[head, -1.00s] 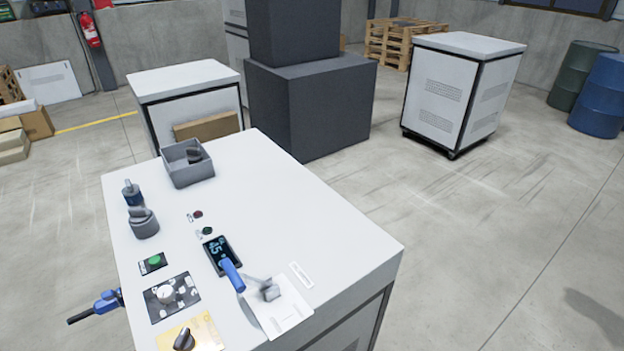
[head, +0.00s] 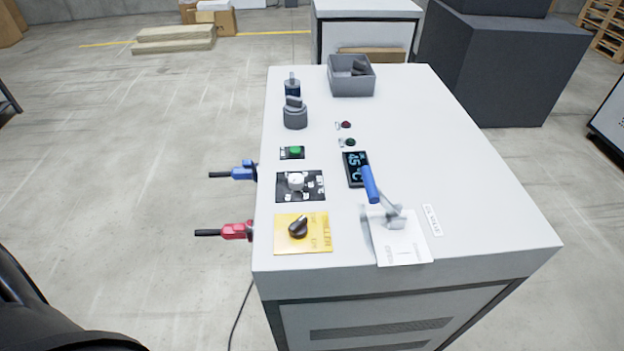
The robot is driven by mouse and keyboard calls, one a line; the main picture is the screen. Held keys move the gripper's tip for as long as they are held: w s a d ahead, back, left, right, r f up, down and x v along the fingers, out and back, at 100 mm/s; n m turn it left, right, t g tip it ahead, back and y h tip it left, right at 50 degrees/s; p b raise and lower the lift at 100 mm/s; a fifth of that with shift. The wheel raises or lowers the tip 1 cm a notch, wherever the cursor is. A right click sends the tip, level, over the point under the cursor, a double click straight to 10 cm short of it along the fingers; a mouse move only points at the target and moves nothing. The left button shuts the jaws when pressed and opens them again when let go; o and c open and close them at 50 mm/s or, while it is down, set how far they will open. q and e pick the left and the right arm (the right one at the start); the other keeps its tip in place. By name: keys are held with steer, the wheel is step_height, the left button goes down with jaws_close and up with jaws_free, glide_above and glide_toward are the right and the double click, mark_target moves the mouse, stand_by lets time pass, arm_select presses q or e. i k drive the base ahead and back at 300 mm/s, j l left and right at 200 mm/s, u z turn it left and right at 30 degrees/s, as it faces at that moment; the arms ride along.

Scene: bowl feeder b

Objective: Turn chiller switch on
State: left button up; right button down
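The chiller switch is a dark rotary knob (head: 298,228) on a yellow plate (head: 317,240) with chiller lettering, at the near left corner of the white cabinet top (head: 470,200). The knob's pointer is tilted toward the upper right; the small position marks are too blurred to read. Neither of my grippers shows in the head view. A dark part of my own body fills the lower left corner.
Near the switch are a white dial (head: 296,182), a green button (head: 295,150), a display reading 45 °C (head: 355,170) and a blue-handled lever (head: 370,184). Blue (head: 240,173) and red (head: 236,231) plugs stick out of the cabinet's left side. A grey bin (head: 351,78) stands at the back.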

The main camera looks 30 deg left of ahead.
mark_target(298, 229)
steer(key=u, duration=0.95)
